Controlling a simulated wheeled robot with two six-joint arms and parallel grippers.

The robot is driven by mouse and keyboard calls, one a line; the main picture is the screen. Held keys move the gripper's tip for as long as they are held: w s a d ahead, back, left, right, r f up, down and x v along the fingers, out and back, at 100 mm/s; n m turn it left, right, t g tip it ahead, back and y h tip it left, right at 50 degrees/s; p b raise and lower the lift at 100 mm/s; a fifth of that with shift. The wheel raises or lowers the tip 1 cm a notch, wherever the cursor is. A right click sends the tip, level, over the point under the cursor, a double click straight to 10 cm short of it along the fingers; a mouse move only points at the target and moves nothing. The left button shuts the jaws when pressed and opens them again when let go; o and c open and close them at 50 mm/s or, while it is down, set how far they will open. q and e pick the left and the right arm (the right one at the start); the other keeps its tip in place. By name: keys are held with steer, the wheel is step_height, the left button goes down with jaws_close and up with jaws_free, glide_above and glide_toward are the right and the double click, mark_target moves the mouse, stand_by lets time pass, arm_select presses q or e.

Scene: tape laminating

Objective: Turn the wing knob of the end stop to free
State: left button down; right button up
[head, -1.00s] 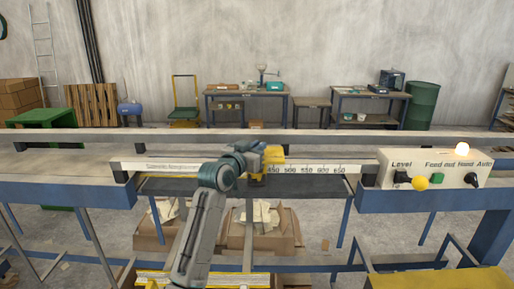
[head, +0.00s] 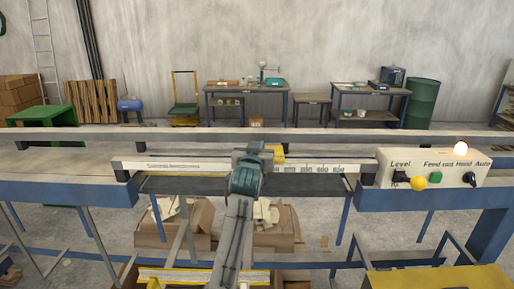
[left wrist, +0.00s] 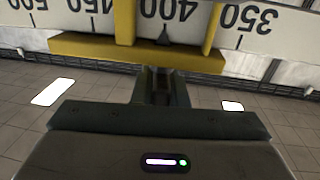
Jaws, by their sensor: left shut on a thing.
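The yellow end stop (head: 279,153) sits on the scale rail in the head view, mostly hidden behind my left wrist. In the left wrist view its yellow body (left wrist: 90,46) spans the scale, with a dark pointer near the 400 mark. My left gripper (left wrist: 161,78) is shut at the middle of the end stop, on the wing knob. The knob is hidden between the fingers, so its angle cannot be seen. In the head view the left gripper's fingers are hidden by the wrist. My right gripper is in no view.
The white scale rail (head: 320,168) runs left and right across the bench. A control box (head: 430,170) with knobs and buttons stands to the right. Open cardboard boxes (head: 185,228) lie below. The long back rail (head: 90,135) runs behind the scale.

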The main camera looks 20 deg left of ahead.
arm_select(q)
steer(key=shift+f+n+g+y+b, duration=0.1)
steer(key=shift+n+g+y+b, duration=0.2)
steer(key=shift+n+y+b, duration=0.65)
steer(key=shift+y+p, duration=0.25)
steer(key=shift+p, duration=0.1)
steer(key=c, duration=1.4)
jaws_free()
steer(key=shift+c, duration=0.2)
